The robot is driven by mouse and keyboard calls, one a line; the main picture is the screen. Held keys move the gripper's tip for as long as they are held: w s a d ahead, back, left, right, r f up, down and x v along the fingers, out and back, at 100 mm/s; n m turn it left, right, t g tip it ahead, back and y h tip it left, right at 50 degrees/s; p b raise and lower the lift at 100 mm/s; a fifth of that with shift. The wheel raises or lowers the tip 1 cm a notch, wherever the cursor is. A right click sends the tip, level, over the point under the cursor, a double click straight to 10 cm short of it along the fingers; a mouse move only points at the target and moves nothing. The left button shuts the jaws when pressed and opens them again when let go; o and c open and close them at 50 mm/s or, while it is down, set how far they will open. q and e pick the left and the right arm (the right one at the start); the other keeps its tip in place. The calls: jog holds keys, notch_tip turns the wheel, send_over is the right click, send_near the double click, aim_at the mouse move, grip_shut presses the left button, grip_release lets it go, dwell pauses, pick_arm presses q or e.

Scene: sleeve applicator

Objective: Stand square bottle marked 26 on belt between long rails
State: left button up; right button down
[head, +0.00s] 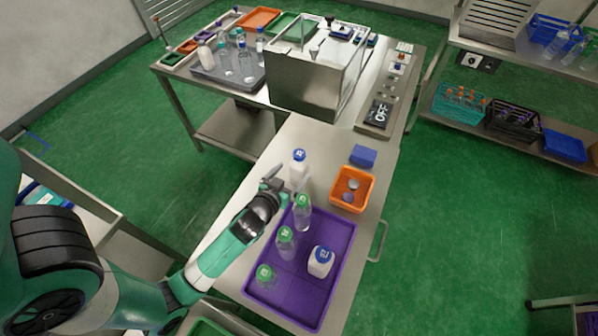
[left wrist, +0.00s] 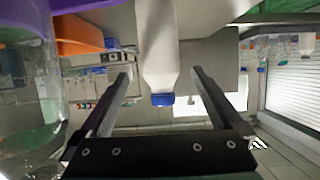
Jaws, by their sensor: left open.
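A white bottle with a blue cap (head: 299,172) stands upright on the metal bench just beyond the purple tray; its cap mark is too small to read. My left gripper (head: 279,184) is open beside it. In the left wrist view, the white bottle (left wrist: 158,45) appears upside down between the two open fingers (left wrist: 160,76), with gaps on both sides. Another white bottle with a blue cap (head: 320,262) stands in the purple tray (head: 286,289). I cannot make out the belt or its long rails clearly around the metal machine (head: 305,90). My right gripper is out of view.
Clear green-capped bottles stand in the tray, one (head: 303,213) close to my left gripper. An orange bin (head: 367,190) and blue block (head: 363,156) are to the right. A grey tray of bottles (head: 211,74) is at the back left.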

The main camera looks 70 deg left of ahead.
aim_at(295, 169)
pick_arm(q)
jog(key=b+x, duration=0.1)
jog(key=x, duration=0.5)
jog(key=shift+a, duration=0.15)
jog(key=shift+r, duration=0.1)
grip_shut()
